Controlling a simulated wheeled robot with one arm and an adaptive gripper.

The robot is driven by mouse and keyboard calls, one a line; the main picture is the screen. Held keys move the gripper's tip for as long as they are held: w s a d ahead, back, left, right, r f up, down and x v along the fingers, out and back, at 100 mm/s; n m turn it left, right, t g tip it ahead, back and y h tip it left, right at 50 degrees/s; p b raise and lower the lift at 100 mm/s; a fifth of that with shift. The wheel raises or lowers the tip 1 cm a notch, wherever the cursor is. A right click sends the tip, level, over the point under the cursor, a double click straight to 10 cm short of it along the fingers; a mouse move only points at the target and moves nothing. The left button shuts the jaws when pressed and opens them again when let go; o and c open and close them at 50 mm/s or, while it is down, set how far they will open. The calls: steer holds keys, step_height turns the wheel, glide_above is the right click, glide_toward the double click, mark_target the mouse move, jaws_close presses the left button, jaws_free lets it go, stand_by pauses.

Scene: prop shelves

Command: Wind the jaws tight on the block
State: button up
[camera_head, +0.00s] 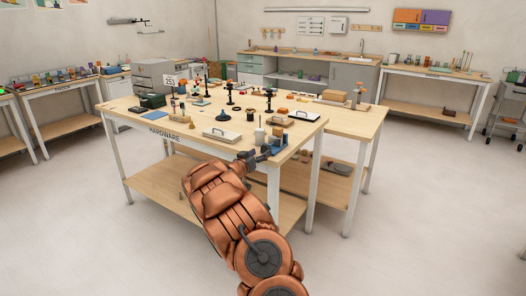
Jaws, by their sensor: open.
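A small blue item (280,156), perhaps the vise, sits at the front right corner of the hardware table (165,137). My gripper (263,154) is at its left side, just over the table's front edge. The gripper is dark, small in the picture and open, with nothing clearly between its fingers. I cannot tell whether it touches the blue item. The vise's jaws, its handle and the block are too small or hidden to make out. My copper-coloured arm reaches up from the bottom of the picture.
A grey cylinder (259,137) stands just behind my gripper. Several dark stands rise mid-table. The floor (420,220) at right is clear.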

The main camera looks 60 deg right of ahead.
mark_target(265, 149)
steer(key=shift+d, duration=1.35)
steer(key=shift+c, duration=0.4)
steer(key=c, duration=1)
steer(key=shift+c, duration=0.2)
steer(key=shift+m, duration=1.2)
steer(key=shift+m+b, duration=0.8)
steer(key=shift+b, duration=0.15)
